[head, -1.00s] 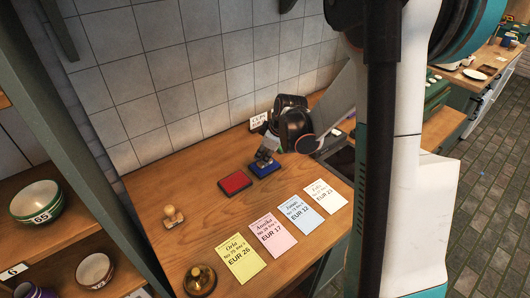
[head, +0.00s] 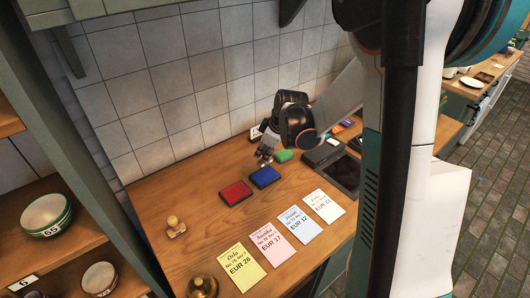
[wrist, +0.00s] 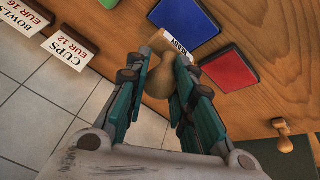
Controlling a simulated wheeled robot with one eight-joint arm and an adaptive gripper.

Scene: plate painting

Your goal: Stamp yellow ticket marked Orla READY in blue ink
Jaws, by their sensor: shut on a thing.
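The yellow ticket marked Orla (head: 240,263) lies flat at the front of the wooden counter, with no stamp mark that I can make out. My gripper (head: 264,158) is above the back of the counter, behind the blue ink pad (head: 265,177). In the wrist view my gripper (wrist: 158,88) is shut on a wooden-handled stamp (wrist: 160,72) labelled READY. The stamp's underside is hidden. The blue pad also shows in the wrist view (wrist: 185,20), beside the stamp, and they look apart.
A red pad (head: 234,193) and a green pad (head: 283,156) flank the blue one. Pink (head: 267,241), pale blue (head: 299,225) and white (head: 325,206) tickets lie right of the yellow one. Another stamp (head: 175,227) stands at left, a brass bell (head: 202,287) in front.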

